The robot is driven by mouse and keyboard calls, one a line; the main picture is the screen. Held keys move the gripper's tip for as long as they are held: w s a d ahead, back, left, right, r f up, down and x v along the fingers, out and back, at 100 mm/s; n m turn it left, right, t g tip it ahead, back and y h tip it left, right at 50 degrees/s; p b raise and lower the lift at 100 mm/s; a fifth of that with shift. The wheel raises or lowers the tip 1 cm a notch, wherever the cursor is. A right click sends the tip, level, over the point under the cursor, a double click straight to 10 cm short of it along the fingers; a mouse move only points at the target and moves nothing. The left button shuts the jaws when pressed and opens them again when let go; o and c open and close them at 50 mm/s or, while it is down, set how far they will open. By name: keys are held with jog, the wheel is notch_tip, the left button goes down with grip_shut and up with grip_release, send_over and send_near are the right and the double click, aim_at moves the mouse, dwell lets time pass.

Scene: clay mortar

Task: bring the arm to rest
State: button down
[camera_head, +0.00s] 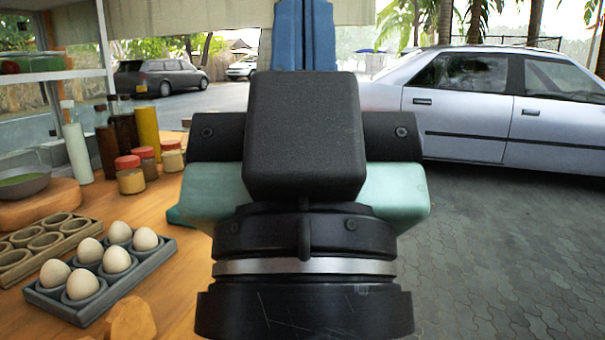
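My gripper (305,140) fills the middle of the head view, seen from behind. Its black housing and pale green sides stand above a black wrist with a silver ring. Blue upright parts (303,35) rise behind the housing with a seam between them; I cannot tell whether they are my fingers. The housing hides the front of the gripper, so its opening and anything in it cannot be made out. The wrist appears to stand to the right of the items on the wooden counter (85,205).
On the counter at left are a grey tray (40,300) of several eggs, an empty wooden cup tray (15,275), a bowl (22,187), bottles (78,145) and red-lidded jars (130,178). Paving lies open at right, below a parked silver car (465,130).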

notch_tip(320, 180, up, 35)
jog(key=p, duration=3.2)
jog(key=shift+p, duration=0.4)
jog(key=shift+w+a, duration=0.1)
